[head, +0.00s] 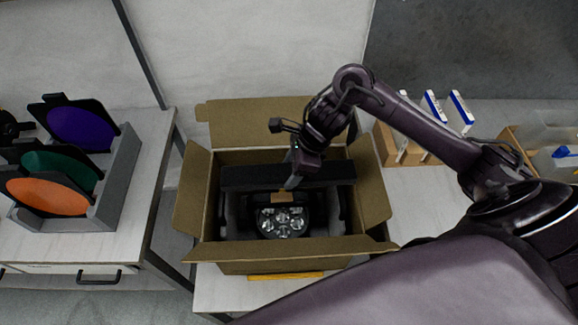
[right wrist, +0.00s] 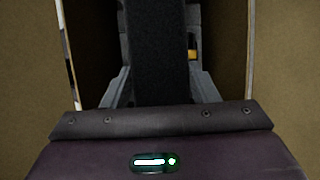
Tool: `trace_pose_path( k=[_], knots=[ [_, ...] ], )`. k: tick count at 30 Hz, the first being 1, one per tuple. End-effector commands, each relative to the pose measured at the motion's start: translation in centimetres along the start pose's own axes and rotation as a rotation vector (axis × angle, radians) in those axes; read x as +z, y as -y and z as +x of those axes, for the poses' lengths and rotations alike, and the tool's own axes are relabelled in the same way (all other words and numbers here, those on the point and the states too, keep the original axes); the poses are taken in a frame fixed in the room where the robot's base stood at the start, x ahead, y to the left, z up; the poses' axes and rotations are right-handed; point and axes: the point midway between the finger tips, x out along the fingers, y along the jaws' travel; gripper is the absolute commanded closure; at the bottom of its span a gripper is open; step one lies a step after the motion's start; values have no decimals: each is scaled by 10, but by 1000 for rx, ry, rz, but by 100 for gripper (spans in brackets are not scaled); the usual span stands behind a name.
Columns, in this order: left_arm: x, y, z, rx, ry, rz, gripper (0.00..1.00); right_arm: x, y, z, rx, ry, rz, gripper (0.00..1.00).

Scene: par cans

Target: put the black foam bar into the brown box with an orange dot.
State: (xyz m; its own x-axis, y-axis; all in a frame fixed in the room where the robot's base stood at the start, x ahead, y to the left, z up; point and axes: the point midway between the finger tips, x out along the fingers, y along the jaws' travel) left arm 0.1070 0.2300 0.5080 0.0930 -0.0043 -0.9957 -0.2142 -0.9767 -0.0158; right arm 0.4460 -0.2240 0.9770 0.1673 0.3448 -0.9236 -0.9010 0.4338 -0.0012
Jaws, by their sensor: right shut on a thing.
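The brown box (head: 262,263) stands open in the middle of the head view, its flaps spread. No orange dot shows on the faces I see. The black foam bar (head: 243,178) lies across the box opening, toward its far side; I cannot tell how deep it sits. My right gripper (head: 292,182) reaches down into the opening and is shut on the bar. A par can (head: 283,218) with several clear lenses lies in the box, nearer than the bar. My left gripper is out of view.
On the left table (head: 100,245), a grey rack (head: 122,180) holds purple, green and orange discs in black frames. A yellow strip (head: 286,276) lies before the box. White-and-blue cartons (head: 461,107) stand at the back right. My right arm crosses above the table's right side.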

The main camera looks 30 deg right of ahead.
Motion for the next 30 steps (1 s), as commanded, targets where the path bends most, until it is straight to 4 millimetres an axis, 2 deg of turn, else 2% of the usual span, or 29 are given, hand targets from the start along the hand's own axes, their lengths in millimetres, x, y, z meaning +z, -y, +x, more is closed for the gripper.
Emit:
trace_pose_path(
  k=[1, 10, 21, 22, 27, 30],
  knots=[
    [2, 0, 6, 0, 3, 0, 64, -3, -1, 8, 2, 0, 2, 68],
    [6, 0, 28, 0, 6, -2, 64, -16, -1, 40, 2, 0, 3, 68],
    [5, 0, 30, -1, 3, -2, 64, -19, 0, 46, 0, 0, 2, 68],
    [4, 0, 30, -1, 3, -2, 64, -19, 0, 46, 0, 0, 2, 45],
    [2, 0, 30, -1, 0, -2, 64, -18, 0, 46, 0, 0, 2, 23],
    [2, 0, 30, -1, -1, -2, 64, -18, 0, 46, 0, 0, 2, 21]
  ],
)
